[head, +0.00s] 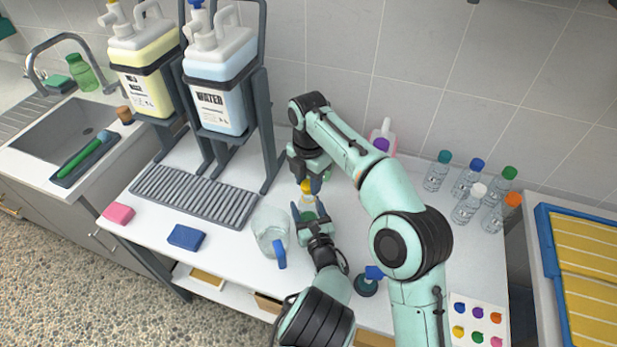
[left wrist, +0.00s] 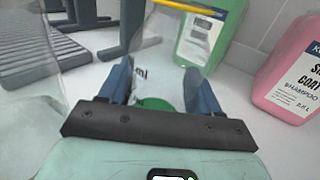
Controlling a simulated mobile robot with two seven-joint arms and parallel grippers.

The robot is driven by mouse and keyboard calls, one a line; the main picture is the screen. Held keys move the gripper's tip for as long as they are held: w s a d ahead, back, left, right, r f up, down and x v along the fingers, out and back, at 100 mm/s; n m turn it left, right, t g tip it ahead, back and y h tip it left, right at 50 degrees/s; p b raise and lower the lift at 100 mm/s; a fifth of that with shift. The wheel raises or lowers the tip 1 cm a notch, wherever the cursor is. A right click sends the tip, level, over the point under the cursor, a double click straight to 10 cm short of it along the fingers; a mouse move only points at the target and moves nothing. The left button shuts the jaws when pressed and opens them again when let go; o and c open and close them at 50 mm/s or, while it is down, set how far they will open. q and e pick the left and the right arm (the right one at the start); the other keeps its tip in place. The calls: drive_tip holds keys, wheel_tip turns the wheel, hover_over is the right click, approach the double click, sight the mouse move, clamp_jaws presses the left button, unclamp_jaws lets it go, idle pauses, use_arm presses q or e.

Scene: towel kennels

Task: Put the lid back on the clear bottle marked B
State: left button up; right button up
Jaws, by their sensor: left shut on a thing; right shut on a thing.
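My right gripper (head: 311,181) reaches down from above and is shut on a small yellow lid (head: 307,187). My left gripper (head: 311,215) is below it, shut on a clear bottle with some green at its base, seen in the left wrist view (left wrist: 150,75). The bottle stands between the left fingers, and its printed text is mostly hidden; I cannot read a B. The yellow lid is right at the top of the bottle. I cannot tell whether it is seated or just above. A yellow strip shows at the top of the left wrist view.
A clear jug with a blue handle (head: 270,232) stands left of my left gripper. Several capped bottles (head: 468,205) stand at the right. A green container (left wrist: 203,35) and a pink shampoo container (left wrist: 290,75) are behind. A grey rack (head: 195,195) lies at the left.

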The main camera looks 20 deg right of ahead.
sight(309, 210)
drive_tip(key=shift+f, duration=0.15)
drive_tip(key=shift+f, duration=0.75)
drive_tip(key=shift+f, duration=0.5)
idle(0.4)
